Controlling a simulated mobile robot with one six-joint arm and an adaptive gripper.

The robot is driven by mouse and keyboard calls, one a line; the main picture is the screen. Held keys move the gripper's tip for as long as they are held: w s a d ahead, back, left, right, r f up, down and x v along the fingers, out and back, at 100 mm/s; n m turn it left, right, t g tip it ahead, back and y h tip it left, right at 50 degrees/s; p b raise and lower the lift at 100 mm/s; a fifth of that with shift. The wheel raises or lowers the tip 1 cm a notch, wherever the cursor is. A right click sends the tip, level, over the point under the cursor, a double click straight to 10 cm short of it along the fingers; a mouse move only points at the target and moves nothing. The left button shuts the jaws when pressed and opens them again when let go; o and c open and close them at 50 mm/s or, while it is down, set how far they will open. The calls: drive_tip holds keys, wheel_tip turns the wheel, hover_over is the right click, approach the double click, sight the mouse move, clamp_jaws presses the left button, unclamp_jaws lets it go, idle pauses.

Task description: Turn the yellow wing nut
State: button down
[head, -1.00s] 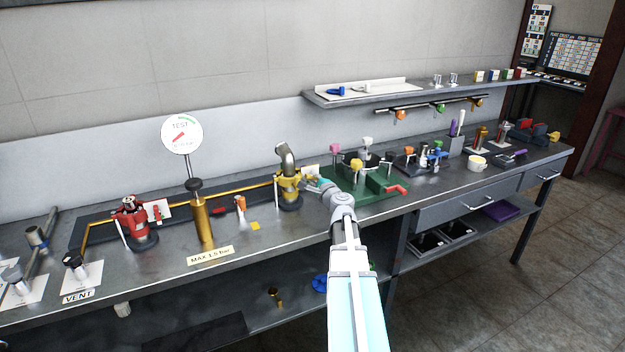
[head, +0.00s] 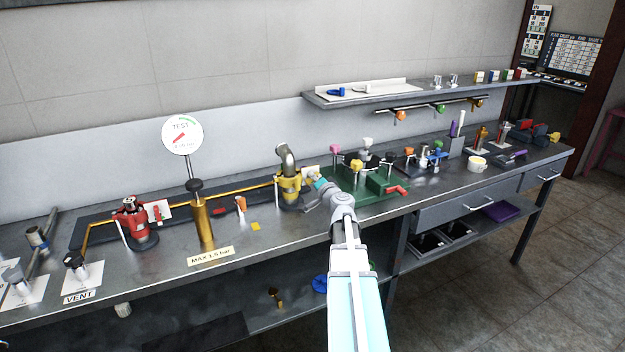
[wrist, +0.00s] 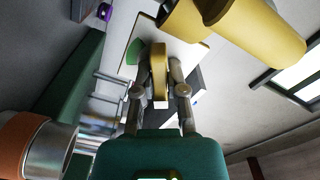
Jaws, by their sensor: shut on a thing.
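The yellow valve fitting (head: 289,186) stands on the bench below a bent grey pipe. In the wrist view its yellow body (wrist: 255,28) fills the upper right. The yellow wing nut (wrist: 159,72) shows as a narrow upright yellow piece, seen nearly edge-on. My gripper (wrist: 160,82) is shut on it, with one finger on each side. In the head view my gripper (head: 313,186) reaches the right side of the yellow fitting. The wing nut and fingertips are too small and partly hidden there to make out.
A green block fixture (head: 362,190) with coloured knobs stands close to the right of my gripper. A brass cylinder (head: 203,219) and a red valve (head: 136,222) stand to the left. A shelf (head: 420,92) runs along the wall behind.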

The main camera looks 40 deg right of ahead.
drive_tip(key=n, duration=0.4)
drive_tip(key=shift+a+n, duration=0.1)
drive_tip(key=shift+n, duration=0.2)
drive_tip(key=n, duration=0.4)
idle(0.3)
drive_tip(key=c, duration=1)
unclamp_jaws()
drive_tip(key=shift+o, duration=0.2)
drive_tip(key=v, duration=1.2)
